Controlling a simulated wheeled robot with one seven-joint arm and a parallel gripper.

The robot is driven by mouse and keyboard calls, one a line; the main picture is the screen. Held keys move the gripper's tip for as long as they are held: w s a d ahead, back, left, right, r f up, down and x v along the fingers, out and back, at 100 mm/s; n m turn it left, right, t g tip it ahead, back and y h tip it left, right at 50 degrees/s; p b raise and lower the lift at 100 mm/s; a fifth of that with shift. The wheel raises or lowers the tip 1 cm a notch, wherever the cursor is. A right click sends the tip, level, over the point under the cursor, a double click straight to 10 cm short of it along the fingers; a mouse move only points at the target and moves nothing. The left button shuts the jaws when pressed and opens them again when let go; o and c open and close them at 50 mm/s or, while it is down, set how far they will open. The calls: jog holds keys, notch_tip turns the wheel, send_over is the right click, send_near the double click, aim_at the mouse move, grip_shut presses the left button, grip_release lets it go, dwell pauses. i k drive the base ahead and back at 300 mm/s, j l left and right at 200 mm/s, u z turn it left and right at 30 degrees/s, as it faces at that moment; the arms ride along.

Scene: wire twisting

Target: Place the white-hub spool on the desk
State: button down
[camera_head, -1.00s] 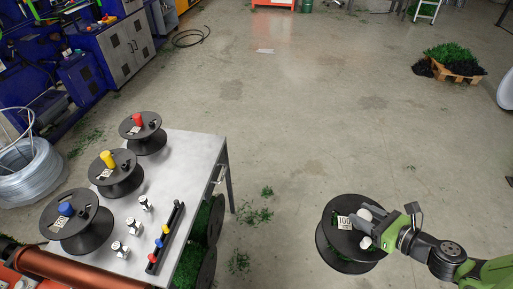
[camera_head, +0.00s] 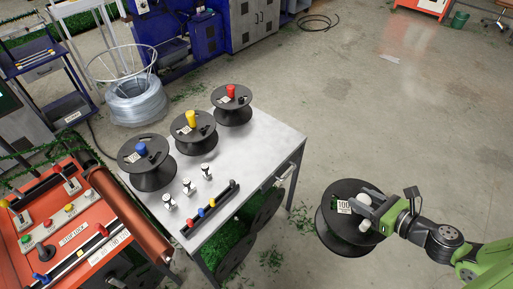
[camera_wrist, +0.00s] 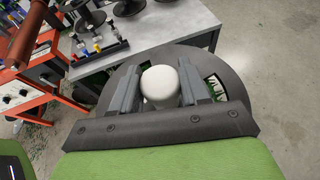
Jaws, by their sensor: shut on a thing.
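The white-hub spool (camera_head: 336,236) is black, with a white hub knob and a label marked 100 on its top. It hangs upright in the air to the right of the desk, apart from it. My gripper (camera_head: 370,207) is shut on its white hub from the right. In the wrist view the white hub (camera_wrist: 159,85) sits between the two jaws of my gripper (camera_wrist: 160,88), with the spool's black flange (camera_wrist: 238,92) around them. The desk (camera_head: 262,138) is a grey metal table left of the spool.
A blue-hub spool (camera_head: 146,176), a yellow-hub spool (camera_head: 196,143) and a red-hub spool (camera_head: 233,113) stand along the desk's far left edge. Small silver parts (camera_head: 188,186) and a black rail (camera_head: 212,211) lie nearer. The desk's right part is bare. An orange control machine (camera_head: 80,247) stands left.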

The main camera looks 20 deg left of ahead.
aim_at(259, 146)
jog(key=i+u, duration=0.15)
jog(key=u, duration=0.3)
jog(key=i+l+u, duration=0.1)
jog(key=u, duration=0.4)
jog(key=i+l+u, duration=0.1)
jog(key=l+u, duration=0.15)
jog(key=u, duration=0.2)
jog(key=i+l+u, duration=0.1)
jog(key=u, duration=0.4)
jog(key=i+l+u, duration=0.1)
jog(key=l+u, duration=0.2)
jog(key=i+l+u, duration=0.1)
jog(key=l+u, duration=0.15)
